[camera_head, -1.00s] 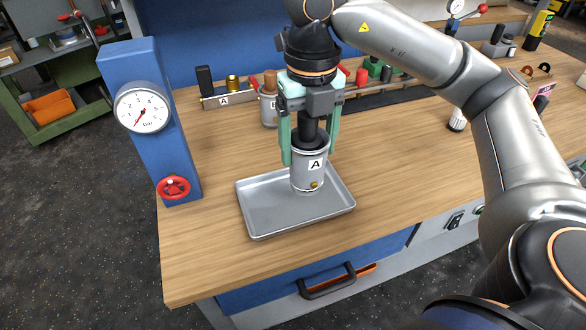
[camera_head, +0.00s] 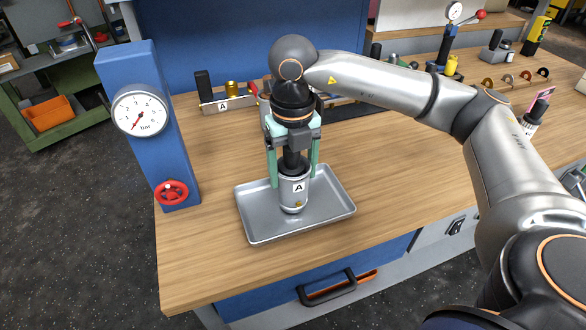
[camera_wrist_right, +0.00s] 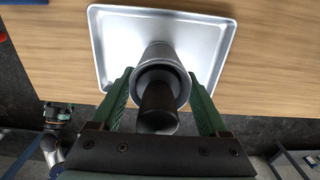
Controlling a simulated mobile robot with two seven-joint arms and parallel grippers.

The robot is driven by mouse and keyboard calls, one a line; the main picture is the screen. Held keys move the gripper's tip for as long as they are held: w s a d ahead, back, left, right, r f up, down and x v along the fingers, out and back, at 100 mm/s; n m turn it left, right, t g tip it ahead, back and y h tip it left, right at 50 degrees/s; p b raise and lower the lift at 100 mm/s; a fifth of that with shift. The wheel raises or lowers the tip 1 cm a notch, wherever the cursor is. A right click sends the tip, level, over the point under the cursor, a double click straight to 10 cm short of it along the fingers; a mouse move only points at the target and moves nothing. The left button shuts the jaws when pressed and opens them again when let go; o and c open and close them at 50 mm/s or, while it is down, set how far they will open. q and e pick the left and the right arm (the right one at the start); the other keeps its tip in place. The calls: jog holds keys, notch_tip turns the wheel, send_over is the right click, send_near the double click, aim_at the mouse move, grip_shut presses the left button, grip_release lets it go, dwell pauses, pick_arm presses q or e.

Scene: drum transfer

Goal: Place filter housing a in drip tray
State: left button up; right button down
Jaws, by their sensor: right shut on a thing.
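Filter housing A (camera_head: 295,198) is a grey metal cup with a white "A" label and a small brass fitting low on its side. It stands upright within the rim of the drip tray (camera_head: 338,205), a shallow silver tray on the bench. I cannot tell whether its base touches the tray floor. My right gripper (camera_head: 294,178) points down, its green fingers shut on the housing from both sides. The right wrist view shows the housing (camera_wrist_right: 158,53) between the fingers, with a dark cylinder inside, over the tray (camera_wrist_right: 104,45). My left gripper is not clearly visible.
A blue post with a pressure gauge (camera_head: 141,114) and red valve wheel (camera_head: 171,193) stands left of the tray. A rack labelled A (camera_head: 228,103) is behind. The wooden bench (camera_head: 205,255) is clear around the tray; its front edge is close.

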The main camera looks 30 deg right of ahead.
jog(key=shift+c, duration=1.7)
grip_release()
jog(key=shift+f, duration=0.2)
jog(key=o, duration=0.3)
jog(key=shift+o, duration=0.2)
jog(key=shift+r, duration=0.1)
jog(key=shift+r, duration=0.15)
notch_tip(320, 180, up, 11)
jog(key=shift+f+p, duration=0.1)
jog(key=shift+p, duration=0.9)
jog(key=shift+r, duration=0.55)
